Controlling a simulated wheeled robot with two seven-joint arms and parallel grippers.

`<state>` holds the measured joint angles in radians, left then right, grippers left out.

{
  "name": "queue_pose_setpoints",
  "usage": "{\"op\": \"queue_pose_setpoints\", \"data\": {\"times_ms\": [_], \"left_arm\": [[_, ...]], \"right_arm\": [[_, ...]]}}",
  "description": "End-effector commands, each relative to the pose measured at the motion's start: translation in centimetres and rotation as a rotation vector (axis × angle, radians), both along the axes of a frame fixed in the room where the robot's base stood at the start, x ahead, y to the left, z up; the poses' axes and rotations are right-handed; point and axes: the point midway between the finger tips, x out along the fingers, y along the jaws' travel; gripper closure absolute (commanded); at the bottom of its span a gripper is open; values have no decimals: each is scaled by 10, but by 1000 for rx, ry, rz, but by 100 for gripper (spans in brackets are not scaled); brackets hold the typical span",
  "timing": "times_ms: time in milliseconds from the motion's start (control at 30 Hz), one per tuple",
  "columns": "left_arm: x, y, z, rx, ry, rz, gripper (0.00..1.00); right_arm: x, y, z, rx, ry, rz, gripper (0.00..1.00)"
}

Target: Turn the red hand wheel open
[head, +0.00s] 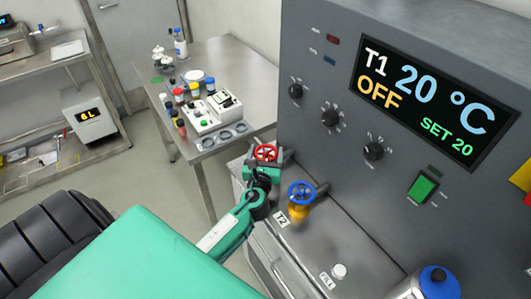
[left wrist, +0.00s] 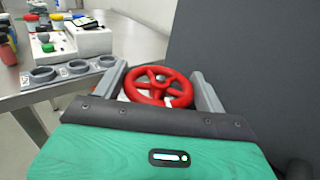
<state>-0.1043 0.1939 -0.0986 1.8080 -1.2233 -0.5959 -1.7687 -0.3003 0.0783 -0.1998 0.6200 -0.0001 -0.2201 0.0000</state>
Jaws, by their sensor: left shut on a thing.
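The red hand wheel (head: 265,153) sits on its valve at the back left corner of the steel bench, beside the grey panel. My left gripper (head: 264,163) is at the red wheel, its green wrist just in front of and below it. In the left wrist view the red wheel (left wrist: 158,86) lies between the two grey fingers (left wrist: 160,88), and the gripper is shut on it. The valve body under the wheel is hidden by my gripper. My right gripper is not in view.
A blue hand wheel (head: 301,193) on a brass valve stands just right of my left gripper, by a T2 label. The grey control panel (head: 330,85) rises close behind, its display reading T1 20 °C, OFF, SET 20. A side table (head: 222,62) holds bottles and a white device.

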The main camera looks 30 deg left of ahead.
Motion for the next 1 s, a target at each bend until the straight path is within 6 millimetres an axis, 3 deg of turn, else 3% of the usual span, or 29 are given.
{"op": "queue_pose_setpoints", "data": {"times_ms": [400,933,967,1000], "left_arm": [[1,0,0,0,-1,183,51],[1,0,1,2,-1,206,51],[1,0,1,2,-1,206,26],[1,0,1,2,-1,206,18]], "right_arm": [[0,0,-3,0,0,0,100],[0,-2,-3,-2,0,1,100],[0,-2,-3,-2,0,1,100],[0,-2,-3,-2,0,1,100]]}}
